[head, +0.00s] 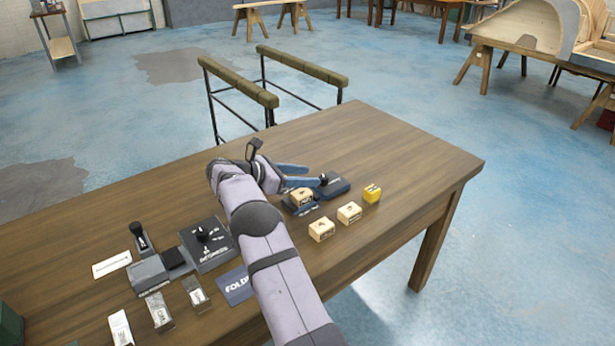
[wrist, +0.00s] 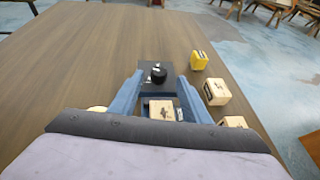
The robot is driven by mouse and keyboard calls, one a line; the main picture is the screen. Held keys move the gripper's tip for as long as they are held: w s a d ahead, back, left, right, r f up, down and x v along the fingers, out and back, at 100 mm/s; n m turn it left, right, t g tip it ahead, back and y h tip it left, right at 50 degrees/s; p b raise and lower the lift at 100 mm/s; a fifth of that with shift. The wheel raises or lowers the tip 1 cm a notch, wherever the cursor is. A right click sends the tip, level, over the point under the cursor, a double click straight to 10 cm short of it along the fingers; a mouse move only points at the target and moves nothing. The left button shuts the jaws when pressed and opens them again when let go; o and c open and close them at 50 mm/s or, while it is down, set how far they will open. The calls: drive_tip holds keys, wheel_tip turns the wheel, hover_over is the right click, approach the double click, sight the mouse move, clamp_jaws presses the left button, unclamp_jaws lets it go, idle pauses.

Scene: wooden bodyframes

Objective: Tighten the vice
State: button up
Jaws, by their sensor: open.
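The vice (head: 341,188) is a small dark blue-grey fixture on the wooden table. It has a black knob (head: 323,180) on top, which also shows in the wrist view (wrist: 159,75). A light wooden block (head: 302,196) sits at the vice's near end; it also shows in the wrist view (wrist: 162,110). My gripper (head: 310,176) is open, with its blue fingers pointing toward the vice. In the wrist view my gripper (wrist: 160,80) has one finger on each side of the knob and block, with nothing held. Whether the fingers touch the vice I cannot tell.
Two wooden blocks (head: 321,229) (head: 349,212) and a yellow block (head: 372,193) stand right of the vice. A dark box with a knob (head: 207,242), a lever device (head: 147,271) and a folder-marked pad (head: 235,286) lie to the left. The far table surface is clear.

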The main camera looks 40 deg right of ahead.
drive_tip(key=shift+s+d+f+b, duration=0.1)
drive_tip(key=shift+d+f+b, duration=0.1)
drive_tip(key=shift+f+b, duration=0.1)
drive_tip(key=s+d+r+h+b, duration=0.1)
drive_tip(key=s+d+r+b, duration=0.3)
drive_tip(key=s+r+b, duration=0.55)
drive_tip(key=n+t+p, duration=0.3)
drive_tip(key=n+t, duration=0.2)
approach(323, 177)
drive_tip(key=shift+y, duration=0.4)
drive_tip(key=s+d, duration=0.2)
drive_tip(key=d, duration=0.1)
drive_tip(key=s+d+r, duration=0.1)
drive_tip(key=d, duration=0.1)
drive_tip(key=shift+s, duration=0.15)
drive_tip(key=shift+w+a+f+n+t+y, duration=0.2)
drive_tip(key=shift+w+a+n+t+y, duration=0.15)
drive_tip(key=shift+w, duration=0.25)
drive_tip(key=shift+w+a+f+n+t+y, duration=0.15)
drive_tip(key=shift+w+a+f+n+t, duration=0.15)
drive_tip(key=shift+w+t, duration=0.25)
drive_tip(key=shift+w+a+f, duration=0.1)
drive_tip(key=shift+w+a, duration=0.05)
drive_tip(key=shift+w, duration=0.15)
drive_tip(key=shift+x, duration=3.7)
drive_tip(key=c, duration=1)
